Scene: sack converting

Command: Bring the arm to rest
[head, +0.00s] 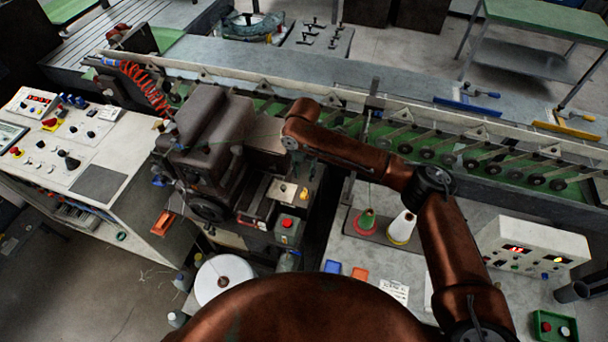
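My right arm (350,152) is reddish brown and comes in from the lower right. It bends at a dark elbow joint and reaches left over the conveyor's near edge. Its far end (300,120) turns down beside the dark sewing machine head (205,135). My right gripper is not clearly distinguishable there against the dark machine parts, so its fingers and any hold cannot be made out. My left arm and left gripper do not show.
A long conveyor (330,97) runs behind the arm. Thread cones, one white (402,228) and one green and red (367,223), stand below the forearm. A control box (530,248) sits at right and a console (75,150) at left. A red button (287,223) is near the machine.

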